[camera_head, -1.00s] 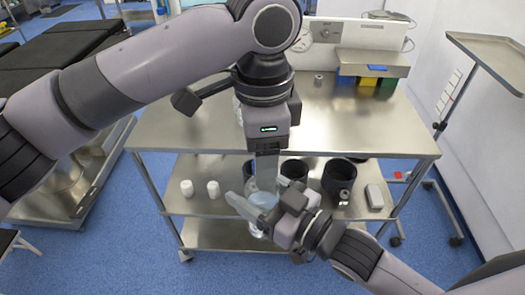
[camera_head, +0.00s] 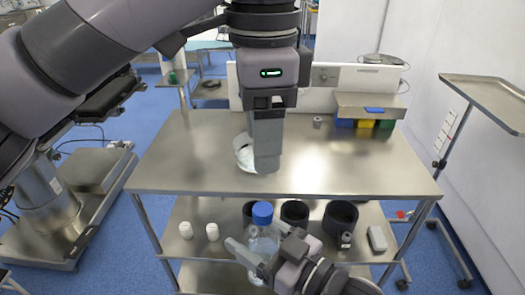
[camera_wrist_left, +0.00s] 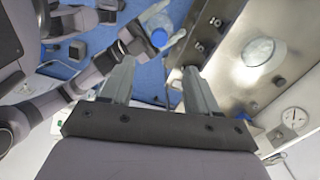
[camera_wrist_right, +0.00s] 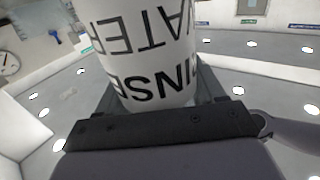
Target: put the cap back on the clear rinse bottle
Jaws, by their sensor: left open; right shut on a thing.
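Whether the cap is fully seated I cannot tell.
A clear round bowl (camera_head: 243,152) stands on the steel table (camera_head: 350,165), partly hidden by my left gripper. The lower shelf holds several dark cylindrical holders (camera_head: 340,218), two white jars (camera_head: 212,232) and a grey block (camera_head: 377,239). The table's right side is mostly bare.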

